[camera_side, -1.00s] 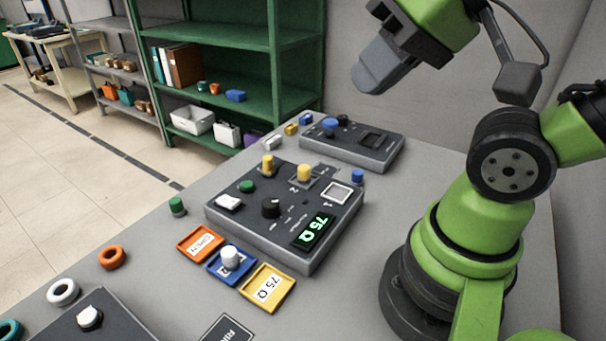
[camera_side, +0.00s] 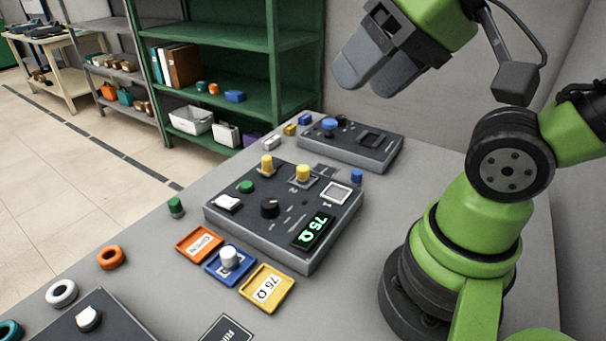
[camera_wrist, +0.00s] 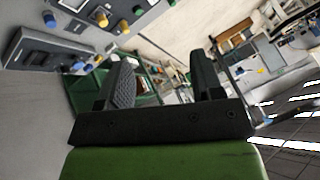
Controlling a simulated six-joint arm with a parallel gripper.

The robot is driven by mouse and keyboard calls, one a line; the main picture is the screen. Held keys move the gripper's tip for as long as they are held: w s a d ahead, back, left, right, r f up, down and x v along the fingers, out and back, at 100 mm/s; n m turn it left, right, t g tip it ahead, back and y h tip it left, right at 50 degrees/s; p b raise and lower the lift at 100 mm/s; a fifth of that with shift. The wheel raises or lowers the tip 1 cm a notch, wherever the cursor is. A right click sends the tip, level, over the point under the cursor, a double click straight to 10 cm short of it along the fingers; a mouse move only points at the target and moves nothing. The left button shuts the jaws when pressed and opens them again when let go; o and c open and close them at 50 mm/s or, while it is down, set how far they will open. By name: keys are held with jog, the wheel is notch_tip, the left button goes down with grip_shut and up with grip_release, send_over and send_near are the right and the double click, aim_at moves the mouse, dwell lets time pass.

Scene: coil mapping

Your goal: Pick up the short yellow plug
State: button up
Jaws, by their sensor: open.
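Two yellow plugs stand upright on the dark panel box (camera_side: 225,217) in the side view. One yellow plug (camera_side: 303,173) is on a square pad marked 2, and the other yellow plug (camera_side: 267,163) is to its left, near a green plug. I cannot tell for certain which is the short one. A yellow plug also shows in the wrist view (camera_wrist: 102,20), at the upper left. My gripper (camera_side: 362,78) is high above and behind the box, to the right of the plugs, tilted, with nothing between its fingers. Its two fingers are apart in the wrist view (camera_wrist: 160,65).
Orange, blue and yellow trays (camera_side: 268,306) lie in front of the box, with a white plug (camera_side: 230,257) on the blue one. A second grey box (camera_side: 352,147) stands behind. Small blocks lie at the table's far edge. A green shelf (camera_side: 215,40) stands beyond.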

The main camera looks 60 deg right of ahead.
jog(key=w+d+n+g+h, duration=0.1)
jog(key=w+d+n+g, duration=0.15)
jog(key=w, duration=0.35)
jog(key=n+g+h, duration=0.1)
jog(key=n+g, duration=0.4)
send_over(303, 167)
jog(key=shift+m, duration=0.25)
jog(key=f, duration=2)
jog(key=shift+w+a+f, duration=0.1)
jog(key=shift+w+f, duration=0.05)
jog(key=shift+w, duration=0.05)
jog(key=f, duration=0.6)
jog(key=shift+s+f, duration=0.2)
jog(key=shift+s, duration=0.05)
jog(key=c, duration=1)
